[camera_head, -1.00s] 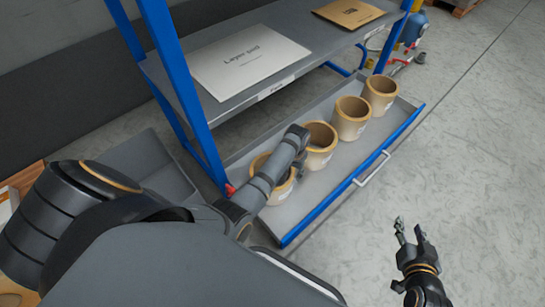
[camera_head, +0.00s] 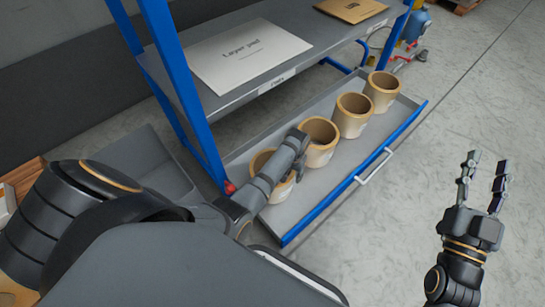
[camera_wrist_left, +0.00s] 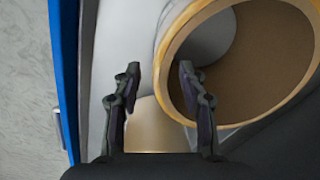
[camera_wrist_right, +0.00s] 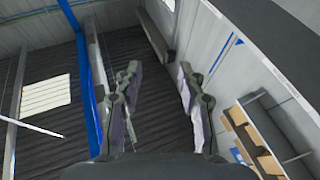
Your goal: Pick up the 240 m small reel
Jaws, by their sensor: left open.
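Several tan, cup-shaped reels stand in a row in the pulled-out grey drawer: the nearest reel (camera_head: 262,164), a second reel (camera_head: 318,130), a third reel (camera_head: 352,115) and one more at the far end (camera_head: 382,92). I cannot read which is the 240 m small reel. My right gripper (camera_head: 486,165) is open and empty, right of the drawer.
The drawer has a blue front edge (camera_head: 340,190) with a pale handle. Above it, a grey shelf (camera_head: 215,108) holds a white pad sheet (camera_head: 245,55) and a brown envelope (camera_head: 350,10). Blue rack posts (camera_head: 185,95) stand left. Open floor lies right.

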